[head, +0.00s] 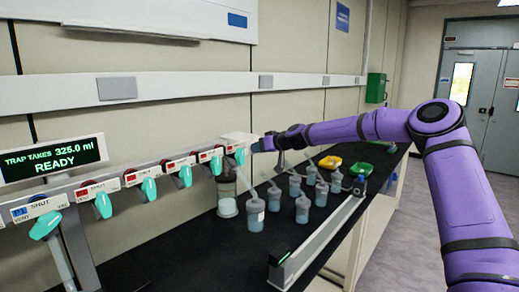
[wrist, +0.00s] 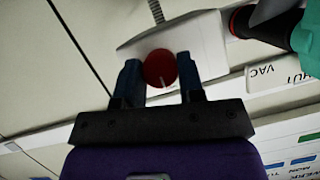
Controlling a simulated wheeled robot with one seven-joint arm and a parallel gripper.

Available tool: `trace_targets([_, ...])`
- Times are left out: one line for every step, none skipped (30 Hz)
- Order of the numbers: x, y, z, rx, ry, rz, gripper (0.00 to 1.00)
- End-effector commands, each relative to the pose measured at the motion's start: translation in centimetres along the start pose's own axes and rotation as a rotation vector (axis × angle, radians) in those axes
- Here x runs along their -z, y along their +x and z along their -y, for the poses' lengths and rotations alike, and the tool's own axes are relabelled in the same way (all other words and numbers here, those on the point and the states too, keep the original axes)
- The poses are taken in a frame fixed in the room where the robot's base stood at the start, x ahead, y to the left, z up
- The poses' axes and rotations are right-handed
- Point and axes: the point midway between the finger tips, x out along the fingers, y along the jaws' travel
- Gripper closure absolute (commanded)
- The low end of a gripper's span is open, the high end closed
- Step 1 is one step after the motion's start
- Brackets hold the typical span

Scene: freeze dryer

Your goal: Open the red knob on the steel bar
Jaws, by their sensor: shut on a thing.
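The red knob (wrist: 158,66) is round, with a thin pale mark, on a light grey block (wrist: 200,42) in the wrist view. My gripper (wrist: 159,72) has its two blue fingers on either side of the knob, shut on it. In the head view my gripper (head: 264,144) is at the far end of the steel bar (head: 120,186), and the red knob is hidden there. The bar slopes across the left, with teal-handled valves (head: 149,188) marked SHUT or with red labels.
Several grey-blue bottles (head: 255,215) stand on the black bench (head: 185,255) below my arm, with a clear cylinder (head: 228,195) behind. A grey rail (head: 310,250) runs along the bench front. A display (head: 50,160) reads READY.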

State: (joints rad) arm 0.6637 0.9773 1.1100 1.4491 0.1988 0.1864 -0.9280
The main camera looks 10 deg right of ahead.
Motion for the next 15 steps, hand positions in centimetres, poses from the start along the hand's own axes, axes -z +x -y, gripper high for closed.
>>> trace_targets([0.01, -0.02, -0.04, 0.003, 0.008, 0.000, 0.88])
trace_targets([0.01, -0.02, -0.04, 0.007, 0.015, 0.000, 0.88])
trace_targets([0.01, -0.02, -0.04, 0.012, 0.027, 0.000, 0.88])
trace_targets([0.01, -0.02, -0.04, 0.016, 0.038, 0.000, 0.88])
trace_targets([0.02, -0.02, -0.04, 0.021, 0.050, 0.000, 0.88])
trace_targets([0.02, -0.02, -0.06, 0.029, 0.068, -0.001, 0.88])
trace_targets([0.00, -0.01, -0.07, 0.035, 0.084, -0.001, 0.88])
trace_targets([-0.03, 0.00, -0.08, 0.043, 0.102, 0.000, 0.88])
trace_targets([-0.05, 0.01, -0.12, 0.053, 0.127, 0.000, 0.88])
trace_targets([-0.04, 0.01, -0.15, 0.061, 0.148, -0.001, 0.88])
trace_targets([-0.02, 0.01, -0.16, 0.071, 0.170, -0.001, 0.88])
trace_targets([0.00, 0.00, -0.16, 0.084, 0.202, -0.001, 0.88])
trace_targets([-0.01, 0.01, -0.18, 0.094, 0.227, -0.001, 0.88])
trace_targets([-0.05, 0.02, -0.21, 0.104, 0.251, -0.001, 0.88])
trace_targets([-0.07, 0.01, -0.23, 0.119, 0.286, 0.000, 0.88])
